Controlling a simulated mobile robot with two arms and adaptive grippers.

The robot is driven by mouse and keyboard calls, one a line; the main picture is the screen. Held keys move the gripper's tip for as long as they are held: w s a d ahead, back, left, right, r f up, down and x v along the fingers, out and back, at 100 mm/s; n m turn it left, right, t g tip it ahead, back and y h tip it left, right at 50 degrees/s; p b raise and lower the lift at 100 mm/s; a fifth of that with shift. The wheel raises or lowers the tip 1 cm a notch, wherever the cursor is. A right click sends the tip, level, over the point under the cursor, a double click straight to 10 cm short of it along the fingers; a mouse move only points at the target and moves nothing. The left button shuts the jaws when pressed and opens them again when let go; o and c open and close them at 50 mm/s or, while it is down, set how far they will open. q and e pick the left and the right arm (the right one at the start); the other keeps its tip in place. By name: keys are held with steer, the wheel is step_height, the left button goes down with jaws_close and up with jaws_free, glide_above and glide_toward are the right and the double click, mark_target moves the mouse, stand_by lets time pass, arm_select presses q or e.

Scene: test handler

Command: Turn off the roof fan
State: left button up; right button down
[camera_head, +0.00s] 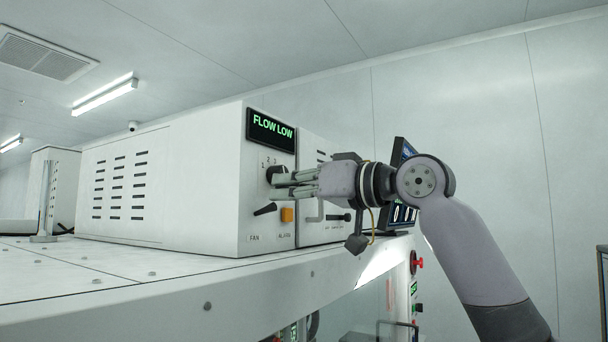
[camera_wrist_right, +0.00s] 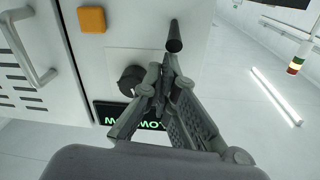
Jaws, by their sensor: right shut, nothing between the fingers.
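The white roof fan unit (camera_head: 165,180) has a dark display (camera_head: 271,130) reading "FLOW LOW" in green. Below it are a black rotary knob (camera_head: 275,172) marked with numbers, a black lever switch (camera_head: 265,209) labelled FAN and an orange ALARM button (camera_head: 287,214). The FAN lever is tilted, its right end higher. My right gripper (camera_head: 272,187) is shut and empty in front of the panel, level between knob and lever. In the right wrist view its fingertips (camera_wrist_right: 166,68) lie beside the knob (camera_wrist_right: 131,80), near the lever (camera_wrist_right: 174,35); contact is unclear. My left gripper is out of view.
A second white panel with a handle (camera_head: 314,211) adjoins the unit; the handle also shows in the right wrist view (camera_wrist_right: 27,50). A monitor (camera_head: 401,214) is partly behind my right arm. A red button (camera_head: 417,262) sits lower right. The white machine top (camera_head: 150,272) is mostly bare.

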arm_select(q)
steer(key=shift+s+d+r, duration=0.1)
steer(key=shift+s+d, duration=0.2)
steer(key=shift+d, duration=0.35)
